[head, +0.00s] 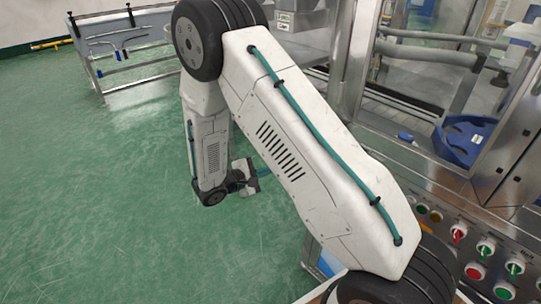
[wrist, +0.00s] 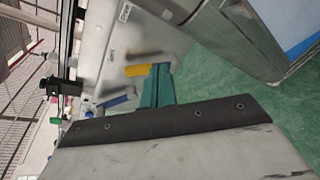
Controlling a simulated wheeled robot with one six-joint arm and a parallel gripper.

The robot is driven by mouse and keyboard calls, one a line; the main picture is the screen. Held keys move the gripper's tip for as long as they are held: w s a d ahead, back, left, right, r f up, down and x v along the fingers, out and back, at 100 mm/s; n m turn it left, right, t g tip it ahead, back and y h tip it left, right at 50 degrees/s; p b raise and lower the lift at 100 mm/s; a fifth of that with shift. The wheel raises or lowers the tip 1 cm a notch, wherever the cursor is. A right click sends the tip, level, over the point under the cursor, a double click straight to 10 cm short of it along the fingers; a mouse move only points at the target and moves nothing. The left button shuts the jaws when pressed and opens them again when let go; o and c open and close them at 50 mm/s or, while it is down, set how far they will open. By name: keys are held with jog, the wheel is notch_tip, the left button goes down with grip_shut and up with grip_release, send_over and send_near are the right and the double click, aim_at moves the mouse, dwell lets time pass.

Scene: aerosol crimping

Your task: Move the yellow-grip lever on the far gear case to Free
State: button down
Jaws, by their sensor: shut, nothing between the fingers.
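In the wrist view a yellow grip (wrist: 138,70) sticks out beside a grey metal case (wrist: 112,62) that carries small labels, too small to read. My gripper (wrist: 161,68) has teal fingers, shut and empty. Their tips are just to the right of the yellow grip's end; I cannot tell whether they touch it. A blue grip (wrist: 118,101) lies lower left of the yellow one. In the head view my gripper (head: 262,170) shows small, partly behind my arm. The yellow grip is not visible there.
In the head view a metal frame table (head: 120,62) stands at the upper left on open green floor. A control panel (head: 484,252) with red and green knobs is at the lower right. A blue container (head: 462,150) sits inside the machine. My arm hides the middle.

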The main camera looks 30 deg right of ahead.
jog(key=w+a+f+n+t, duration=0.1)
jog(key=w+a+f+t, duration=0.1)
jog(key=w+t, duration=0.4)
jog(key=w+d+g, duration=0.1)
jog(key=w+d, duration=0.1)
jog(key=d, duration=0.7)
jog(key=shift+w+r+y, duration=0.15)
jog(key=shift+w+y, duration=0.05)
jog(key=shift+y, duration=0.1)
